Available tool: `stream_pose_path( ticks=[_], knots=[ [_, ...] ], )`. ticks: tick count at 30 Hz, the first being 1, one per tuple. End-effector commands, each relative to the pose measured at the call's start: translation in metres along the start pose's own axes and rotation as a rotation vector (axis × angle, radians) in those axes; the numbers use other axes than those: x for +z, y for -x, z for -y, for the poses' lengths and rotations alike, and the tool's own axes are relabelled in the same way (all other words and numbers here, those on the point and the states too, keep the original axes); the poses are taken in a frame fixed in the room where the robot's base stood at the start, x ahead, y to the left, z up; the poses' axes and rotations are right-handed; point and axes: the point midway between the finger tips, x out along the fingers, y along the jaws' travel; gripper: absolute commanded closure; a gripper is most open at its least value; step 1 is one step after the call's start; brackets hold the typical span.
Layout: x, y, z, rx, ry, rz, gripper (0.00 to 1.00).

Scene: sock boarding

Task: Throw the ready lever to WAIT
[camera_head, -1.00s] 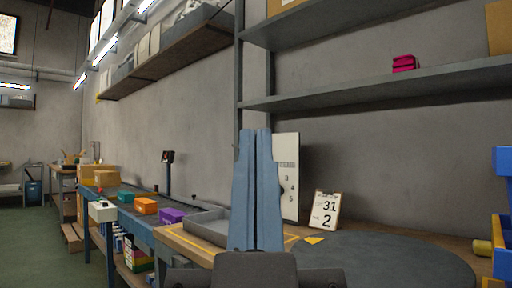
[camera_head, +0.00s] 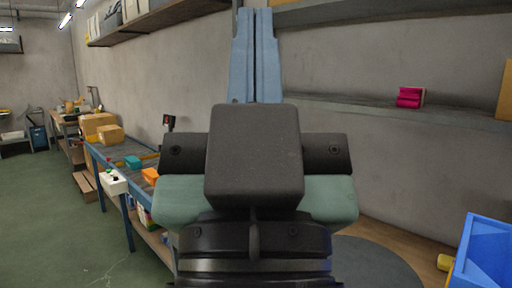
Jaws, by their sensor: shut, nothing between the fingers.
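My gripper (camera_head: 255,14) points upward in the middle of the view, its two blue fingers pressed together with nothing between them. My dark wrist fills the centre below it. No lever marked WAIT can be made out. A small white box (camera_head: 114,182) with a few small coloured or dark parts on top sits at the near side of the conveyor bench, left of my gripper and well apart from it. A dark post with a small red-marked head (camera_head: 168,123) stands behind the bench. Whether either carries the ready lever is too small to tell.
The conveyor bench (camera_head: 128,203) at left holds cardboard boxes (camera_head: 99,126), a teal box (camera_head: 133,162) and an orange box (camera_head: 150,176). A blue bin (camera_head: 487,252) stands at lower right. A shelf with a pink item (camera_head: 409,97) runs behind. Green floor (camera_head: 50,220) is open at left.

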Motion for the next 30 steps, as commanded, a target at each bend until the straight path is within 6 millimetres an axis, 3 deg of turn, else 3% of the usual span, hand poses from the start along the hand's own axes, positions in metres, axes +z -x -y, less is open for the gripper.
stream_pose_path(
  ticks=[1,3,10,30],
  knots=[
    [-0.025,-0.026,0.0,0.0,-0.001,0.0,1.0],
    [-0.041,-0.044,0.0,0.0,-0.001,0.0,1.0],
    [-0.079,-0.084,0.0,-0.001,-0.003,0.0,1.0],
    [-0.081,-0.086,0.0,-0.001,-0.003,0.001,1.0]
  ],
)
